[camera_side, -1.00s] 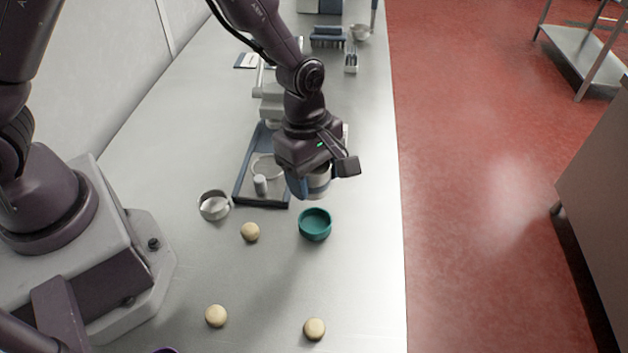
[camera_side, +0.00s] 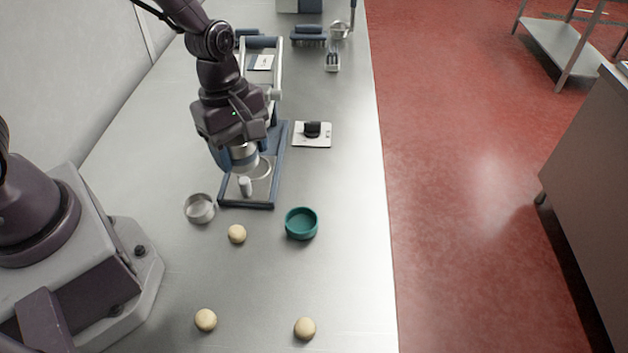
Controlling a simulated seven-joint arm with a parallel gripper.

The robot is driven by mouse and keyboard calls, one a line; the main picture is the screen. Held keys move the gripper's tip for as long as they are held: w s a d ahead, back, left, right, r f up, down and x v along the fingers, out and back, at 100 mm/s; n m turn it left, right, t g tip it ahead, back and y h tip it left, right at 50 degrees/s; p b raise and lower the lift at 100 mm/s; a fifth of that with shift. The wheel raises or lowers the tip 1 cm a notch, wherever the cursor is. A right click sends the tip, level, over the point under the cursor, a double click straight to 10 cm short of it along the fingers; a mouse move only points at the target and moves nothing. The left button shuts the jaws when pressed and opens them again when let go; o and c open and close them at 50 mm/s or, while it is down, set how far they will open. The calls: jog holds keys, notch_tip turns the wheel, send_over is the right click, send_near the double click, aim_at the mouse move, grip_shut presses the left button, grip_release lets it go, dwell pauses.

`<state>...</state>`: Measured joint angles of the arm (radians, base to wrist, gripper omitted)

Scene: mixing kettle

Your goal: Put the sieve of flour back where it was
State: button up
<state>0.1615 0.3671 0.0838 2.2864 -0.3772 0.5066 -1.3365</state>
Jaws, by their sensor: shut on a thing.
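My gripper (camera_side: 238,140) is shut on a metal cylinder, the sieve of flour (camera_side: 243,158), and holds it upright. The sieve is over the blue-framed stand (camera_side: 281,165), close to the pale ring (camera_side: 262,170) on it. I cannot tell whether the sieve touches the ring. The fingers and the top of the sieve are partly hidden by my wrist. A small light cylinder (camera_side: 245,187) stands at the front of the stand.
A teal bowl (camera_side: 301,223) stands right of the stand's front, and a metal dish (camera_side: 200,208) left of it. Several dough balls (camera_side: 237,234) lie in front. A white scale (camera_side: 312,140) bears a black object.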

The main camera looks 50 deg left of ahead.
jog(key=w+d+f, duration=0.1)
jog(key=w+f, duration=0.3)
jog(key=w, duration=0.4)
send_over(317, 186)
jog(key=f, duration=0.5)
jog(key=shift+s+a+f, duration=0.1)
jog(key=shift+a+f, duration=0.15)
jog(key=shift+a, duration=0.05)
jog(key=shift+f, duration=1.65)
jog(key=shift+f, duration=0.2)
jog(key=o, duration=1)
jog(key=shift+r, duration=0.1)
